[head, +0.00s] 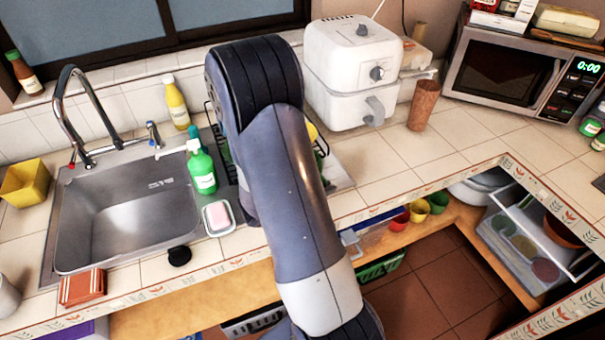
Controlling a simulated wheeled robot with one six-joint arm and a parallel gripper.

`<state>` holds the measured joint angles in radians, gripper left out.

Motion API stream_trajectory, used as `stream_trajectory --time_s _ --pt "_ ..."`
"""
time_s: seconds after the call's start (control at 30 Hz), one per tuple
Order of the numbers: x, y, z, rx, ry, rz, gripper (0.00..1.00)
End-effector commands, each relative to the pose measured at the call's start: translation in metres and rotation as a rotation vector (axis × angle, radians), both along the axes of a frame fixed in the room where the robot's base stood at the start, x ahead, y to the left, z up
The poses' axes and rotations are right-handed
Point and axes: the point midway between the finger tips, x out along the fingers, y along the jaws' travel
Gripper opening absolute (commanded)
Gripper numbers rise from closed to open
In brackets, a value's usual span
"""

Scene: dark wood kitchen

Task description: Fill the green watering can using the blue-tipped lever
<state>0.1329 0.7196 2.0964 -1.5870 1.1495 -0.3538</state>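The blue-tipped lever (152,132) stands at the right of the tall curved faucet (68,95), behind the steel sink (70,225). A red-tipped lever (72,160) is at the faucet's left side. The sink basin looks empty. I cannot make out a green watering can; my arm crosses the middle of the head view and hides part of the counter. My gripper is not in view, so whether it holds anything does not show.
A yellow bottle (177,104) is behind. A yellow container (25,183) sits at the left. The air fryer (345,75) stands right of my arm; counter before the microwave (508,75) is clear.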

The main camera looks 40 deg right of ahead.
Motion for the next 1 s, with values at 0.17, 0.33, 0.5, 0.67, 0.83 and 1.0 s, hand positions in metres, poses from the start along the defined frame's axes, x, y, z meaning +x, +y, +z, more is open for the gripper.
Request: stream_trajectory --time_s 0.17,0.33,0.5,0.67,0.83,1.0 --pt "0.0 0.0 0.0 0.0 0.0 0.0 0.0" --pt "0.0 0.0 0.0 0.0 0.0 0.0 0.0" --pt "0.0 0.0 0.0 -0.001 -0.001 0.001 0.0" --pt "0.0 0.0 0.002 -0.001 -0.002 0.0 0.0" --pt "0.001 0.0 0.011 -0.001 -0.004 0.001 0.0" --pt "0.0 0.0 0.028 -0.001 -0.007 -0.001 0.0"
